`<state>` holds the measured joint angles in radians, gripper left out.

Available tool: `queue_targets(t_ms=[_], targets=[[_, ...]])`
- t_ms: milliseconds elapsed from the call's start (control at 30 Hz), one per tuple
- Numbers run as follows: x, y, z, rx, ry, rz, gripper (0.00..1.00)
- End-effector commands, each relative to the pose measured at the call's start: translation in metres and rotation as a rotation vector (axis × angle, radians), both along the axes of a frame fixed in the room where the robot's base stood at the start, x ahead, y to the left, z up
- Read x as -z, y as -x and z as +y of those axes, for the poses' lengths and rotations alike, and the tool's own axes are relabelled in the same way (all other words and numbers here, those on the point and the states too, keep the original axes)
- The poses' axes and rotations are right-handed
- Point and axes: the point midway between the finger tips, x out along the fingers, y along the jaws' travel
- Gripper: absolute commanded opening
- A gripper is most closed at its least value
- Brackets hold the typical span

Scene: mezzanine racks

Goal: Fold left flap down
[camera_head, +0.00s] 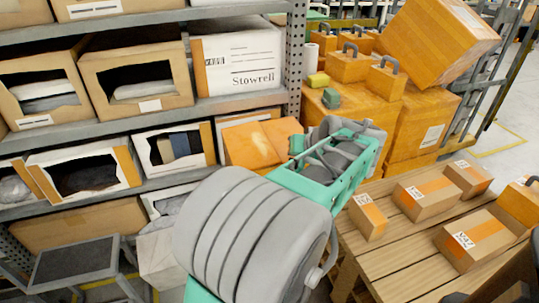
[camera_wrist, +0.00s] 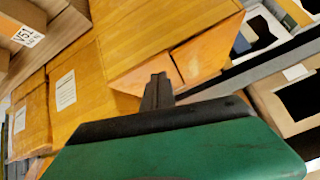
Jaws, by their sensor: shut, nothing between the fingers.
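In the wrist view, my gripper (camera_wrist: 158,80) is shut and empty, its dark fingertips together in front of an orange cardboard box (camera_wrist: 160,30). Two orange panels that look like flaps, a left one (camera_wrist: 145,78) and a right one (camera_wrist: 203,58), meet at a seam just beyond the fingertips. I cannot tell whether the fingertips touch them. In the head view, two orange panels (camera_head: 262,145) show to the left of my arm, in front of the shelf. My gripper is hidden there behind my arm.
A metal rack (camera_head: 130,120) with open cartons stands at left. Large orange boxes (camera_head: 415,120) are stacked behind my arm, with smaller handled boxes (camera_head: 349,66) on top. A slatted wooden table (camera_head: 400,250) at right bears several small parcels. A dark step stool (camera_head: 75,262) stands at lower left.

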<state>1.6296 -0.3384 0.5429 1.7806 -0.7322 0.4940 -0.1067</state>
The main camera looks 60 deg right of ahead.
Motion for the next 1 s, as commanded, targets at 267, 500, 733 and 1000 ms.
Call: queue_targets(t_ms=[267, 500, 733, 1000], targets=[[0.013, -0.054, 0.035, -0.107, 0.278, -0.222, 0.0], [-0.03, -0.056, 0.01, -0.13, 0.575, -0.208, 0.0], [-0.02, -0.08, -0.009, -0.138, 0.575, -0.204, 0.0], [-0.005, -0.125, -0.047, -0.137, 0.574, -0.203, 0.0]])
